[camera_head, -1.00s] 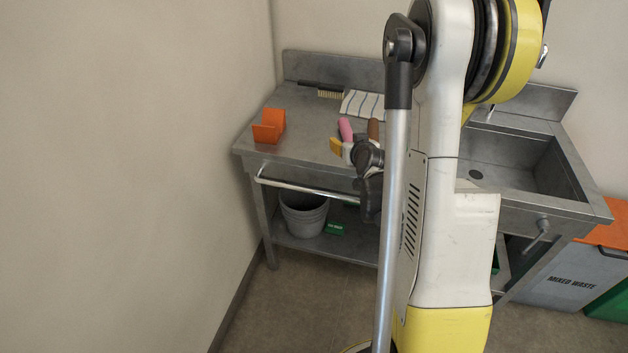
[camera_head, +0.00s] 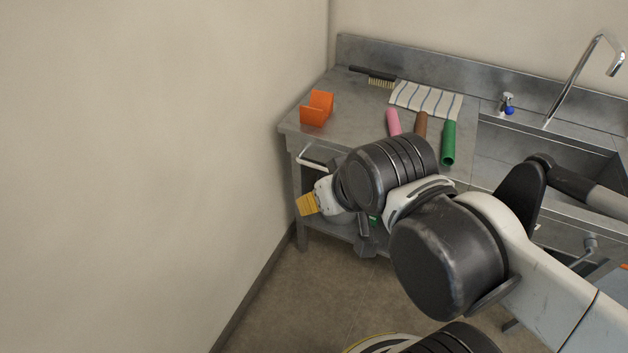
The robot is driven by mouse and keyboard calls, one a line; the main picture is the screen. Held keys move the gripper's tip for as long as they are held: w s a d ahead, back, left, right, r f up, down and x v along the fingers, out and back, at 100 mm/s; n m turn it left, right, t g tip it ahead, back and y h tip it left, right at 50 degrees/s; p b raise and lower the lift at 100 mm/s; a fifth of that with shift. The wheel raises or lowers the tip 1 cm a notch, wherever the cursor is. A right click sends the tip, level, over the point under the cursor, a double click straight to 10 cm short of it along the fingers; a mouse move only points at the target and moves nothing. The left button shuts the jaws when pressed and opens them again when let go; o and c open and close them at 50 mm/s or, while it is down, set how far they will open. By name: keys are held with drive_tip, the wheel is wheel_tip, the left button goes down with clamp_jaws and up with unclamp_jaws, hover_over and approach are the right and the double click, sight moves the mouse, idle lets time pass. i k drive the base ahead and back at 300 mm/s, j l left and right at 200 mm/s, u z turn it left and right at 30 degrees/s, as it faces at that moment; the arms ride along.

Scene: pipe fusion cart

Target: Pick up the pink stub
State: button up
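The pink stub (camera_head: 393,121) lies on the metal counter, its near end close to or behind my arm's black joint in the picture. A brown stub (camera_head: 421,123) and a green stub (camera_head: 448,142) lie to its right. My gripper (camera_head: 308,204), with yellow tips, is left of and lower in the picture than the stubs, by the counter's front left corner. It points left, towards the wall. Its fingers are small here and their opening cannot be made out. The pink stub is apart from it.
An orange holder (camera_head: 316,109) stands at the counter's left end. A brush (camera_head: 375,76) and a striped cloth (camera_head: 426,100) lie at the back. The sink (camera_head: 545,165) and tap (camera_head: 582,78) are on the right. A wall bounds the left side. My arm hides the counter's front middle.

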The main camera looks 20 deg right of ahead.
sight(394, 128)
drive_tip(key=i+l, duration=0.15)
drive_tip(key=l, duration=0.15)
drive_tip(key=i+l+u, duration=0.15)
drive_tip(key=l, duration=0.15)
drive_tip(key=i+l, duration=0.15)
drive_tip(key=l, duration=0.2)
drive_tip(key=i+l+u, duration=0.1)
drive_tip(key=l, duration=0.2)
drive_tip(key=i+l+u, duration=0.1)
drive_tip(key=l, duration=0.25)
drive_tip(key=i, duration=0.1)
